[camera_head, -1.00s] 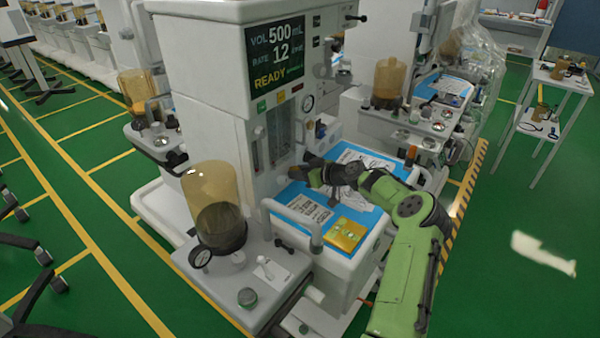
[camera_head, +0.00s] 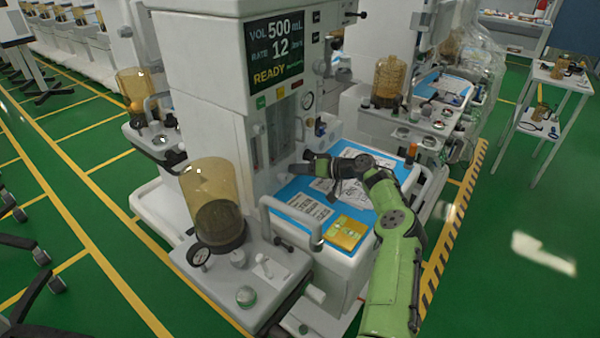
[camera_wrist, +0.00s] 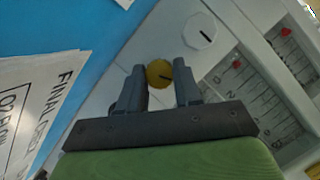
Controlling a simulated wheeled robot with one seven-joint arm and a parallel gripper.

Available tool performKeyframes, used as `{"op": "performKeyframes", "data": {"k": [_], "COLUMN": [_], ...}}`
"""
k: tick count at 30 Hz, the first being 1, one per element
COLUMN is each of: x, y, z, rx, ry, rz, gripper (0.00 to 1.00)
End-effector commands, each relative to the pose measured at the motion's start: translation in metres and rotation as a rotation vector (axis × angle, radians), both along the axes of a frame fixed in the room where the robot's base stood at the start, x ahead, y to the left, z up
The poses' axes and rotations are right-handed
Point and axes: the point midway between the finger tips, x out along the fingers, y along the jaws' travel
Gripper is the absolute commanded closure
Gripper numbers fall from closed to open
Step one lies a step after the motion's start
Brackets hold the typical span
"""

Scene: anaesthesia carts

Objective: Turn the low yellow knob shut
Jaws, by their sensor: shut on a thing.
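In the head view my gripper (camera_head: 312,158) reaches the front panel of the anaesthesia cart (camera_head: 205,75), just above the blue work surface. The knob is hidden there.
A larger white knob (camera_wrist: 199,31) with a dark mark sits close beside the yellow one. Flowmeter scales with red floats (camera_wrist: 286,32) lie to the right. Below my arm are papers, a yellow packet (camera_head: 346,232) and a white rail handle (camera_head: 292,218).

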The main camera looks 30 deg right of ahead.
Motion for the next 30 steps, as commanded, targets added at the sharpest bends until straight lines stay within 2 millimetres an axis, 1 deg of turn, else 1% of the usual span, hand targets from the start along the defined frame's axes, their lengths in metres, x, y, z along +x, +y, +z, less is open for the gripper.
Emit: {"op": "performKeyframes", "data": {"k": [1, 6, 10, 18, 30], "x": [0.0008, 0.0013, 0.0011, 0.0006, 0.0005], "y": [-0.0014, -0.0022, -0.0023, -0.0018, -0.0018], "z": [-0.0034, -0.0056, -0.0049, -0.0034, -0.0027], "rx": [0.043, 0.196, 0.284, 0.365, 0.415], "ry": [0.01, 0.063, 0.094, 0.125, 0.144], "rz": [-0.005, -0.005, -0.004, -0.003, -0.003], "gripper": [0.97, 0.97, 0.97, 0.97, 0.97]}}
